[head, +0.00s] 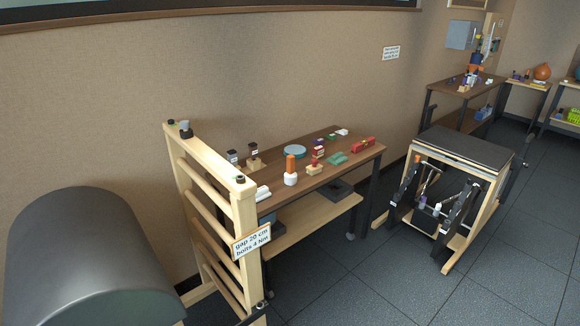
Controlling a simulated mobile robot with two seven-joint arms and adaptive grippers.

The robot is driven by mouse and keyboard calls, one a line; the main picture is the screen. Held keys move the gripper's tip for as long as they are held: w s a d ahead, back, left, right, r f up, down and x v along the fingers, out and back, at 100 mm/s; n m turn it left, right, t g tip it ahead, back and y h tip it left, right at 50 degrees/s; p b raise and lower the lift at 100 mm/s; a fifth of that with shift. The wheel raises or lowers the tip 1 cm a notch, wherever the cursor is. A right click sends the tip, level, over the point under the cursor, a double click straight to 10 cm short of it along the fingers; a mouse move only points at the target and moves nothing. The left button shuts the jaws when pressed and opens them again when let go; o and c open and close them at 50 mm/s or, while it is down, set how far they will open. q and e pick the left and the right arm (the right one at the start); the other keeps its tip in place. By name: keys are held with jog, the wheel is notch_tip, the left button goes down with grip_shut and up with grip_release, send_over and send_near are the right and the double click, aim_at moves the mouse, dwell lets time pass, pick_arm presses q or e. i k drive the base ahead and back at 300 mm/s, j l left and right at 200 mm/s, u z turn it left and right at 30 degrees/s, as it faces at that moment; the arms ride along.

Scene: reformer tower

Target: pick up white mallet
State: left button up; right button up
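I cannot make out a clear mallet shape at this distance. A white object (262,192) lies at the near left end of the wooden table (357,152), partly hidden behind the ladder frame. Another small white object (342,132) lies near the table's back right. A white-based item with an orange top (290,170) stands upright near the table's front edge. I cannot tell which of these, if any, is the white mallet. Neither of my grippers is in view.
A wooden ladder frame (245,215) with a sign (251,241) stands at the table's left end. A dark barrel (85,255) fills the lower left. A padded chair unit (465,147) stands right. Dark floor (345,280) is open in front.

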aim_at(291, 176)
jog(key=i+l+u, duration=0.1)
jog(key=i+l, duration=0.25)
jog(key=i+l+u, duration=0.1)
jog(key=i+l, duration=0.2)
jog(key=l, duration=0.15)
jog(key=i+l+u, duration=0.15)
jog(key=i+l, duration=0.15)
jog(key=i+l+u, duration=0.1)
jog(key=i+l, duration=0.2)
jog(key=l, duration=0.3)
